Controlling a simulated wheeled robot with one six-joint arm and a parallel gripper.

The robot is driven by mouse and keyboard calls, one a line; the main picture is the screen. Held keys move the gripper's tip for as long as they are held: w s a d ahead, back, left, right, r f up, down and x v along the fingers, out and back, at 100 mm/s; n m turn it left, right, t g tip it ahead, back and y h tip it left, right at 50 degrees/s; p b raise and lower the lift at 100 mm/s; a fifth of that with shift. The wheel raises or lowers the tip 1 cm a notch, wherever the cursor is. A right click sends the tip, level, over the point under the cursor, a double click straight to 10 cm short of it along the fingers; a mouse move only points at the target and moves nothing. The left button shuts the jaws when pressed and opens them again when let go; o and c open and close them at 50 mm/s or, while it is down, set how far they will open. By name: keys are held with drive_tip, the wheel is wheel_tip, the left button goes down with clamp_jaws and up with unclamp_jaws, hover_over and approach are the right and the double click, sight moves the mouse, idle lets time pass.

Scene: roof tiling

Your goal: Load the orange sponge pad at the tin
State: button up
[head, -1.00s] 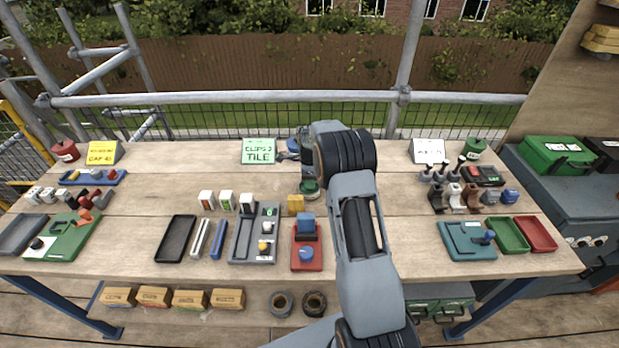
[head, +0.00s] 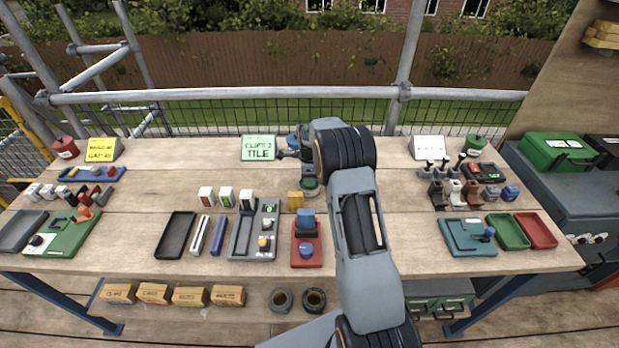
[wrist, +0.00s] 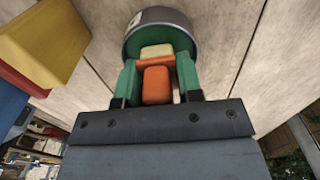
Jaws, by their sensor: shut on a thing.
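In the wrist view my gripper (wrist: 157,88) has its green fingers shut on the orange sponge pad (wrist: 156,86). A pale yellow block (wrist: 156,50) shows just beyond the pad; I cannot tell whether it is part of the pad. The round tin (wrist: 150,16), with a grey rim and green inside, lies straight beyond the fingertips. Whether the pad touches the tin is unclear. In the head view the tin (head: 310,190) stands mid-table, its upper part partly covered by my arm. The fingers are hidden there behind the wrist.
A yellow block (head: 295,201) stands just left of the tin, with a red tray holding blue knobs (head: 307,262) in front. A grey tray (head: 242,242) is further left. Bare table lies right of my arm, before the teal tray (head: 460,247). The green clips sign (head: 259,148) stands behind.

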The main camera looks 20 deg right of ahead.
drive_tip(key=shift+f+b, duration=0.4)
drive_tip(key=shift+f, duration=0.15)
idle(1.4)
drive_tip(key=shift+r, duration=0.15)
drive_tip(key=shift+r+p, duration=2.1)
drive_tip(key=shift+r, duration=1.3)
